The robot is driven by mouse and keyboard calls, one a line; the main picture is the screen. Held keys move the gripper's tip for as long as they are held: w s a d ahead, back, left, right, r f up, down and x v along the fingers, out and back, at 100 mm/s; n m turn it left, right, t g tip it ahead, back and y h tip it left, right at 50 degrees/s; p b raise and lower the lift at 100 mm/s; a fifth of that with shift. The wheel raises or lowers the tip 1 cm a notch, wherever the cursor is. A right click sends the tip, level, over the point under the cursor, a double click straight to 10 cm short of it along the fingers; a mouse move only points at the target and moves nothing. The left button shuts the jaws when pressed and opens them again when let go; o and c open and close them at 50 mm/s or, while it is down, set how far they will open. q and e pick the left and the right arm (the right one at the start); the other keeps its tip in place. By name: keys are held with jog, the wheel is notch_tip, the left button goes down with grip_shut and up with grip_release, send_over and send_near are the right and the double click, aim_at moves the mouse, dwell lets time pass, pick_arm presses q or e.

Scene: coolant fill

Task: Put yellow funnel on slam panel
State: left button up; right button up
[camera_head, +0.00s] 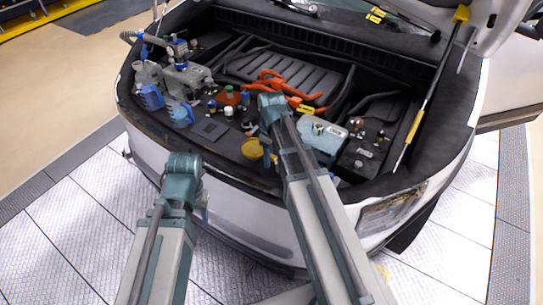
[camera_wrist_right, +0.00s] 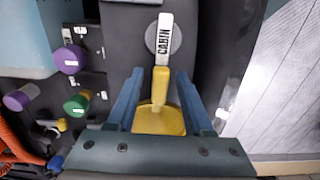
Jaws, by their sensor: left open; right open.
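The yellow funnel (camera_head: 252,149) is at the dark front panel of the open car, the slam panel (camera_head: 215,151). My right gripper (camera_head: 272,155) reaches down beside it, and the arm hides part of that area. In the right wrist view the funnel (camera_wrist_right: 160,120) lies between the two open blue fingers of my right gripper (camera_wrist_right: 158,78). Its narrow part points away from the palm, with gaps to the fingers. Whether the funnel rests on the panel is unclear. My left gripper (camera_head: 203,208) is apart, in front of the bumper; its fingers are mostly hidden.
Blue-capped jugs (camera_head: 165,103) and a pump-like device (camera_head: 185,75) stand at the bay's left. Orange cables (camera_head: 285,88) lie behind my right arm. A pale blue tank (camera_head: 318,135) is to its right. The right wrist view shows a "CABIN" tag (camera_wrist_right: 164,38) beyond the funnel.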

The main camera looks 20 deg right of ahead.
notch_tip(320, 180, up, 12)
jog(key=p, duration=1.2)
jog(key=s+a+m+h, duration=0.1)
jog(key=s+a+m, duration=0.2)
jog(key=s+a, duration=1.2)
jog(key=shift+a+r+m, duration=0.2)
jog(key=shift+a+m, duration=0.1)
jog(key=shift+m, duration=0.1)
notch_tip(320, 180, down, 4)
jog(key=b, duration=0.4)
jog(key=shift+f, duration=0.2)
